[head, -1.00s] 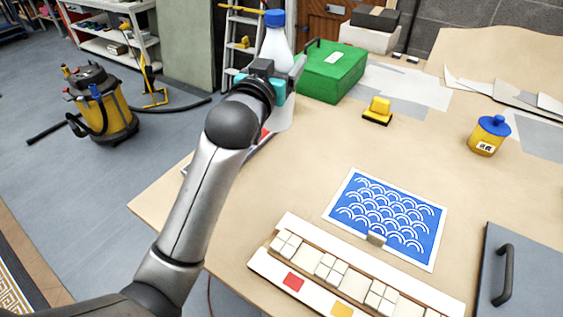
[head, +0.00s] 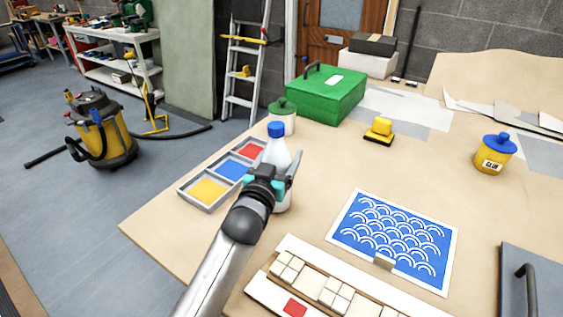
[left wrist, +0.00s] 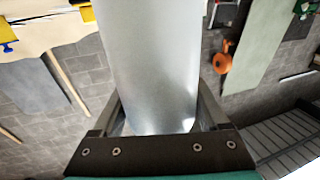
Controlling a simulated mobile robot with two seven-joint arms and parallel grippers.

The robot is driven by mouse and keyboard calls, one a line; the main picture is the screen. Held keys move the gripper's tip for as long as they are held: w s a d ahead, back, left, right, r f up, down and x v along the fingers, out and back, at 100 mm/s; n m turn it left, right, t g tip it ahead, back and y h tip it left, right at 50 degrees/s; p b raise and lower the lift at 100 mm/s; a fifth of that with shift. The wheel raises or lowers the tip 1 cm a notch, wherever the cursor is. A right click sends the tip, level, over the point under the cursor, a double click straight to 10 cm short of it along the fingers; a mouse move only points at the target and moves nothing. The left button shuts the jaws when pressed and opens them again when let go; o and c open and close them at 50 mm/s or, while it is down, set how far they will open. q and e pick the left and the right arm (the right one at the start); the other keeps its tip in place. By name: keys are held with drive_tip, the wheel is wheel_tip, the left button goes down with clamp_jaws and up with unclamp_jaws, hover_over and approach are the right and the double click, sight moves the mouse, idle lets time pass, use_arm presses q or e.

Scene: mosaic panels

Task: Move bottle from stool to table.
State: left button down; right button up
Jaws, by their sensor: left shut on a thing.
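A white bottle with a blue cap (head: 277,151) stands upright in the head view, over the left part of the table (head: 380,165). My left gripper (head: 277,178) is shut around its body. In the left wrist view the pale bottle (left wrist: 152,60) fills the space between the two fingers of the left gripper (left wrist: 160,125). I cannot tell whether the bottle's base touches the tabletop. The gripper hides part of its lower body. No stool is in view. My right gripper is not in view.
A tray with yellow, blue and red compartments (head: 204,208) lies left of the bottle. A green-lidded jar (head: 282,122) and a green box (head: 330,100) stand behind. A blue patterned panel (head: 394,238) and a tile rack (head: 300,250) lie to the right.

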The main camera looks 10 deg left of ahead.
use_arm(q)
drive_tip(key=shift+f, duration=0.45)
unclamp_jaws()
drive_tip(key=shift+f, duration=0.1)
drive_tip(key=s+a+p, duration=0.1)
drive_tip(key=s, duration=1.1)
drive_tip(key=shift+a+p, duration=0.25)
drive_tip(key=shift+p, duration=0.05)
